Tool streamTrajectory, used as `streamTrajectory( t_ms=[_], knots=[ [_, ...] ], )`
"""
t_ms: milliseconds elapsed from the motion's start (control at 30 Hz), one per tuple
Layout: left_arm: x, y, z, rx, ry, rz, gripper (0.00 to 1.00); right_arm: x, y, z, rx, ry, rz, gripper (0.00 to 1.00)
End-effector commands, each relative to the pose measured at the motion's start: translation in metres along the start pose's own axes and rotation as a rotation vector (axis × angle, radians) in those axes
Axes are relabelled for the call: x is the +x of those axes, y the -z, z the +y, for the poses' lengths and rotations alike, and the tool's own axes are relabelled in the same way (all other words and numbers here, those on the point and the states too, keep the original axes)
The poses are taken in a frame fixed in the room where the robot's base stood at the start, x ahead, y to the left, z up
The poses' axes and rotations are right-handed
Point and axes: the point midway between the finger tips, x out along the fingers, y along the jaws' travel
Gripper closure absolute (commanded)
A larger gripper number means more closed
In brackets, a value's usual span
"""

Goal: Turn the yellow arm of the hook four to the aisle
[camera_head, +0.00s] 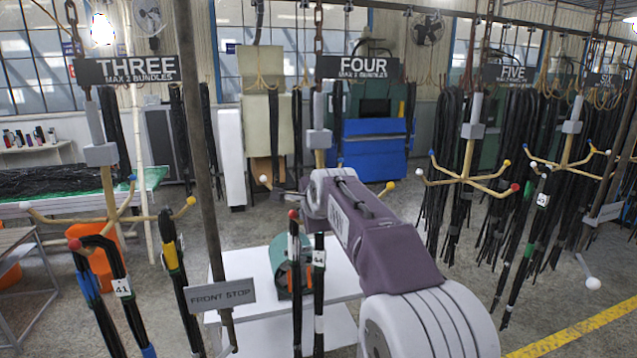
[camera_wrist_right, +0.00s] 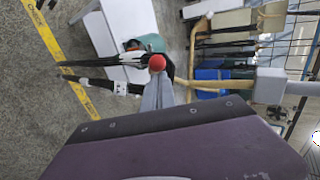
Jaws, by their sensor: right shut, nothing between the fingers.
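The hook four hangs under the FOUR sign (camera_head: 360,68). Its grey block (camera_head: 319,138) shows above my right arm (camera_head: 370,230), which covers most of the hook's middle. The yellow-tipped arm (camera_head: 388,187) sticks out to the right of my arm. A white-tipped arm (camera_head: 266,182) points left, and a red tip (camera_head: 293,214) faces the front with hoses tagged 44 (camera_head: 319,258) hanging by it. In the right wrist view my right gripper (camera_wrist_right: 158,88) is shut and empty, its tips close to the red ball (camera_wrist_right: 157,62); contact is unclear. My left gripper is out of view.
A FRONT STOP sign (camera_head: 222,294) on a dark post stands left of my arm. Hook three (camera_head: 105,190) with hoses is at the left, and hook five (camera_head: 468,178) at the right. A white table (camera_head: 250,265) stands below hook four.

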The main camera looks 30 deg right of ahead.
Motion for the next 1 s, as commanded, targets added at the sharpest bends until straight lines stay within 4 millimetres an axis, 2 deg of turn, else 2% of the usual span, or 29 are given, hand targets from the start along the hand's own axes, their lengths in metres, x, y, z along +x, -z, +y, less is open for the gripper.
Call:
streamTrajectory(
  t_ms=[300,1000],
  knots=[
    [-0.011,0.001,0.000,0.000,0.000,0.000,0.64,0.010,-0.026,-0.009,-0.001,0.001,-0.002,1.00],
    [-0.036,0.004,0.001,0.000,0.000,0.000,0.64,0.045,-0.072,-0.034,-0.001,0.000,-0.001,1.00]
  ],
)
